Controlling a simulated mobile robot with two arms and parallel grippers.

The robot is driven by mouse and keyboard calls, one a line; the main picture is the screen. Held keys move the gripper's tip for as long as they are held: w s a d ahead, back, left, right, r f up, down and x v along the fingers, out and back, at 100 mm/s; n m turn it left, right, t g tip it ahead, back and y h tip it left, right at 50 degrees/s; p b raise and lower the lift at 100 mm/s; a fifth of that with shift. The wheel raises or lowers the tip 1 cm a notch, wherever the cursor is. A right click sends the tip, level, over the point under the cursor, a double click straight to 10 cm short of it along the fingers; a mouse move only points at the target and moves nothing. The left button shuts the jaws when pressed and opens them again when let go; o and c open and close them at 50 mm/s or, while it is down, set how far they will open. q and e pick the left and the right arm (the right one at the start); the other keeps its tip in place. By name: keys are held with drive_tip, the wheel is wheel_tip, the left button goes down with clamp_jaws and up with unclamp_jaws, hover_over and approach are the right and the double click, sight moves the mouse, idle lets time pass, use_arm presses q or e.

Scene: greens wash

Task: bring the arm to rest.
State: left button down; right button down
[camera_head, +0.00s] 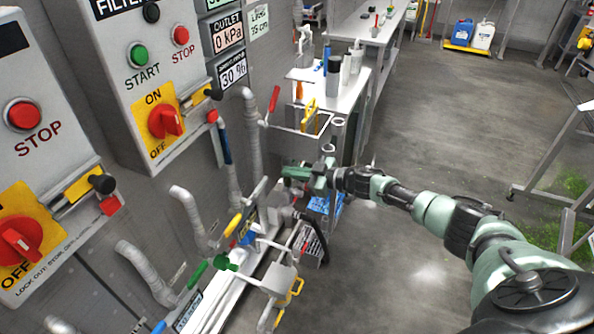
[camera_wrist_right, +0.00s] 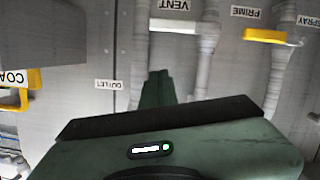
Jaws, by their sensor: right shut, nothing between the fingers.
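My right arm (camera_head: 435,212) reaches in from the lower right in the head view, stretched out toward the pipes and valves. My right gripper (camera_head: 286,172) is shut and empty, at the far end of that arm, in front of the grey wall and pipes. In the right wrist view its green fingers (camera_wrist_right: 157,88) are together and point at a grey panel with pipes. No handle shows between the fingers. My left gripper is in neither view.
Control boxes with START, STOP and ON/OFF switches (camera_head: 166,120) stand at the left. Valves with yellow, green and red handles (camera_head: 273,99) sit on pipes near the gripper. A white bench (camera_head: 306,75) stands behind. Open floor (camera_head: 450,130) lies at the right.

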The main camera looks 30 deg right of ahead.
drive_tip(key=shift+v, duration=0.9)
drive_tip(key=s+f+m+g+h, duration=0.1)
drive_tip(key=s+f+m+h, duration=0.1)
drive_tip(key=s+f, duration=0.65)
drive_tip(key=s+a+f+m+g+h, duration=0.1)
drive_tip(key=s+f+m+h, duration=0.2)
drive_tip(key=f, duration=1.1)
drive_tip(key=s+f+m+g+h, duration=0.1)
drive_tip(key=s+f+h, duration=0.1)
drive_tip(key=s+f, duration=0.75)
drive_tip(key=s+a+f+g, duration=0.3)
drive_tip(key=s+f, duration=0.2)
drive_tip(key=s, duration=0.7)
drive_tip(key=s+a+f+m+g+h, duration=0.1)
drive_tip(key=s+f, duration=0.5)
drive_tip(key=s, duration=0.6)
drive_tip(key=s+a+f+g, duration=0.4)
drive_tip(key=s+a+f, duration=0.1)
drive_tip(key=s, duration=0.8)
drive_tip(key=shift+a+f+g, duration=0.2)
drive_tip(key=shift+a+g, duration=0.1)
drive_tip(key=shift+a, duration=0.2)
